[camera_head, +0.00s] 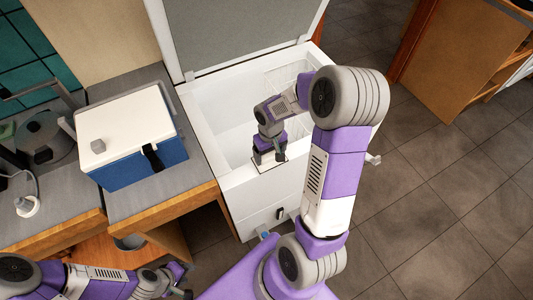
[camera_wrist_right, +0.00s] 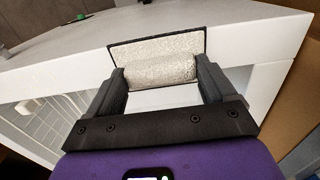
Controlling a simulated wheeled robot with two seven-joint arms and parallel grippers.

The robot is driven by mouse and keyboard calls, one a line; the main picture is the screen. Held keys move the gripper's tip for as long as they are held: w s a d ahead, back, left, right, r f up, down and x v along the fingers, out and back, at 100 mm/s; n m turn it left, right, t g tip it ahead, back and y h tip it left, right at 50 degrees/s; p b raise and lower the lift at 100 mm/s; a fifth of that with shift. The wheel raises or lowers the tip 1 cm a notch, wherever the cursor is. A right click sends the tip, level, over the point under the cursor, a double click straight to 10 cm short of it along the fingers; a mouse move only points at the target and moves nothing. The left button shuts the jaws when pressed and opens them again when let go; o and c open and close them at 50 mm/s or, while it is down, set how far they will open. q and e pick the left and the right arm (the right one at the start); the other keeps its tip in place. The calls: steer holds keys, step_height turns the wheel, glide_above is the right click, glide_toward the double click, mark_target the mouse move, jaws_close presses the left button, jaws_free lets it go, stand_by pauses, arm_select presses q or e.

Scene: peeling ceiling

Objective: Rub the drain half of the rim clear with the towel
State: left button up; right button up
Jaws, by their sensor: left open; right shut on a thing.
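The chest freezer (camera_head: 262,196) stands open, with a white rim (camera_head: 238,176) along its near side. My right gripper (camera_head: 269,158) points down over this rim. In the right wrist view the right gripper (camera_wrist_right: 160,82) is shut on the towel (camera_wrist_right: 165,70), a pale speckled roll between its fingers. A flat speckled piece with a dark edge (camera_wrist_right: 125,52) lies directly behind the roll; whether it is part of the towel is unclear. I cannot make out frost or the drain on the rim. My left gripper (camera_head: 184,281) is open and empty, low at the left.
A blue cooler with a white lid (camera_head: 133,140) stands on the grey counter left of the freezer. The freezer lid (camera_head: 240,30) is raised at the back. A wire basket (camera_head: 287,76) is inside the freezer. Tiled floor (camera_head: 430,205) is clear at right.

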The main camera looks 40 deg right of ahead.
steer(key=shift+s+d+p, duration=0.25)
steer(key=shift+d, duration=0.75)
steer(key=shift+s+d+p, duration=0.2)
steer(key=shift+s+d, duration=0.05)
steer(key=shift+d, duration=0.7)
steer(key=shift+s+d+p, duration=0.25)
steer(key=shift+d, duration=0.75)
steer(key=shift+s+d+p, duration=0.2)
steer(key=shift+d, duration=0.75)
steer(key=shift+w+a+b, duration=0.15)
steer(key=shift+w+a, duration=0.1)
steer(key=shift+a, duration=0.75)
steer(key=shift+w+a+b, duration=0.15)
steer(key=shift+w+a, duration=0.1)
steer(key=shift+a, duration=0.75)
steer(key=shift+w+a+b, duration=0.2)
steer(key=shift+a, duration=0.8)
steer(key=shift+w+a+b, duration=0.15)
steer(key=shift+w+a, duration=0.05)
steer(key=shift+a, duration=0.8)
